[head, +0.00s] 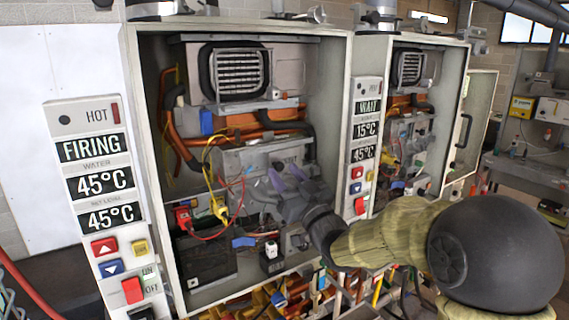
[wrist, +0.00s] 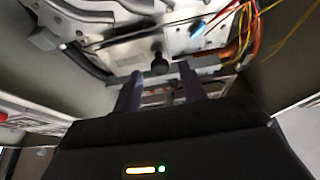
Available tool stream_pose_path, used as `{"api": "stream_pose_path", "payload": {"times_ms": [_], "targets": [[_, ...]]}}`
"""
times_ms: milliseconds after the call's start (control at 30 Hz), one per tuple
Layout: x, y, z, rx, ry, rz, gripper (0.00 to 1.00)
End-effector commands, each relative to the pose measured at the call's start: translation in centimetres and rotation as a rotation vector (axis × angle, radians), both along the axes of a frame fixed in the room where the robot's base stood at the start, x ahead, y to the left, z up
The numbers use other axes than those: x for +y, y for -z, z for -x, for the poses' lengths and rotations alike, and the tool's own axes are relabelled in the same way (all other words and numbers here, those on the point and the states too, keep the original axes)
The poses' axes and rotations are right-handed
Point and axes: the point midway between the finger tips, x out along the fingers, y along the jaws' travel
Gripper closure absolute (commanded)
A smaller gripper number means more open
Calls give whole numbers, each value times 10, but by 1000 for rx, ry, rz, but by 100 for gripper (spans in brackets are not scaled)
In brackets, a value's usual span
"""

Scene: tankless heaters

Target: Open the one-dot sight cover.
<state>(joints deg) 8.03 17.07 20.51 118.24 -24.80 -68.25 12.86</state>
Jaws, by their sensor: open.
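My gripper (head: 284,178) reaches into the left open heater cabinet, in front of a grey metal box (head: 262,158) in its middle. In the wrist view my gripper (wrist: 158,82) is open, its two purple-grey fingers apart with nothing between them. A small dark knob-like part (wrist: 158,63) shows just past the fingertips; touching cannot be told. I cannot make out a one-dot mark or tell which part is the one-dot sight cover. My gripper and wrist hide part of the box's front in the head view.
Red and yellow wires (head: 213,160) hang left of my gripper. A black box (head: 207,262) sits low inside. A second open heater (head: 412,90) with a swung-out door (head: 478,120) stands to the right.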

Motion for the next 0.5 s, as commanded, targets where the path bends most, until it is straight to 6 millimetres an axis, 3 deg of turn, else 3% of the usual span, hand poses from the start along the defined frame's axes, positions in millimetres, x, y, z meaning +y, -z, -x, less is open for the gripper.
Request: {"api": "stream_pose_path", "payload": {"times_ms": [400, 500], "targets": [[6, -4, -9, 0, 1, 0, 58], [6, -4, -9, 0, 1, 0, 78]]}}
